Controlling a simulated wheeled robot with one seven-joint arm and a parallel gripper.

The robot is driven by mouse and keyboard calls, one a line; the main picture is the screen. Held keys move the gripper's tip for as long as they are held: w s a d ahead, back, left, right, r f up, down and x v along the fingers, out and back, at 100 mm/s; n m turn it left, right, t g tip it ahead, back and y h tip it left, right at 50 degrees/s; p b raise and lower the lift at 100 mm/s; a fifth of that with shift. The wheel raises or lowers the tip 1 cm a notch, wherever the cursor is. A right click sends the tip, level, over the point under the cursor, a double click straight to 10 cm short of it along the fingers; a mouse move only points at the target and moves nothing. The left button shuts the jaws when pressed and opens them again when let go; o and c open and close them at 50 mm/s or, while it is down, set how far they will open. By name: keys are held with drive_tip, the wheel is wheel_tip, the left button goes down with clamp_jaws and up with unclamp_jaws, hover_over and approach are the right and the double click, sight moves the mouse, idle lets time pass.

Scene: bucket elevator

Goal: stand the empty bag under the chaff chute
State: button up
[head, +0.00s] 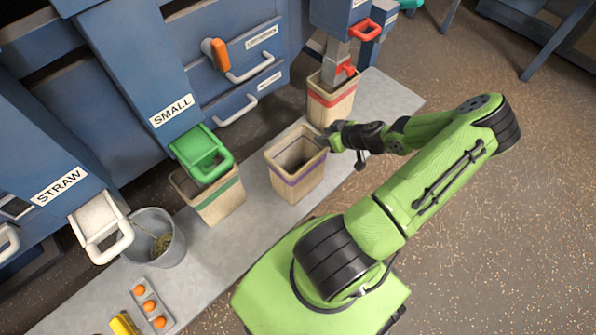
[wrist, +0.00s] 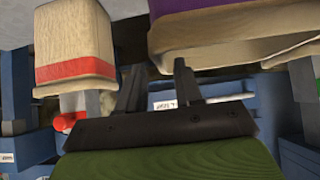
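A bag with a purple stripe (head: 292,182) stands upright on the grey ledge. Its mouth is open, and its inside looks dark and empty. It also shows at the top right of the wrist view (wrist: 225,32), upside down. My gripper (head: 331,138) is at the bag's right rim in the head view. In the wrist view its two fingers (wrist: 157,80) are spread apart, with the right one close to the bag's rim. I cannot tell whether they touch it. No label reading chaff is legible; the label above the red-handled chute (head: 345,68) is too small to read.
A red-striped bag (head: 331,104) stands under the red-handled chute. A green-striped bag (head: 217,203) is under the SMALL chute (head: 201,150). A metal bucket (head: 168,249) is by the STRAW chute (head: 98,225). An egg tray (head: 150,305) lies at front left. Ledge between bags is narrow.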

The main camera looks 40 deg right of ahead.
drive_tip(key=b+x, duration=0.1)
drive_tip(key=x, duration=0.4)
drive_tip(key=shift+w+d+f, duration=0.1)
clamp_jaws()
idle(1.2)
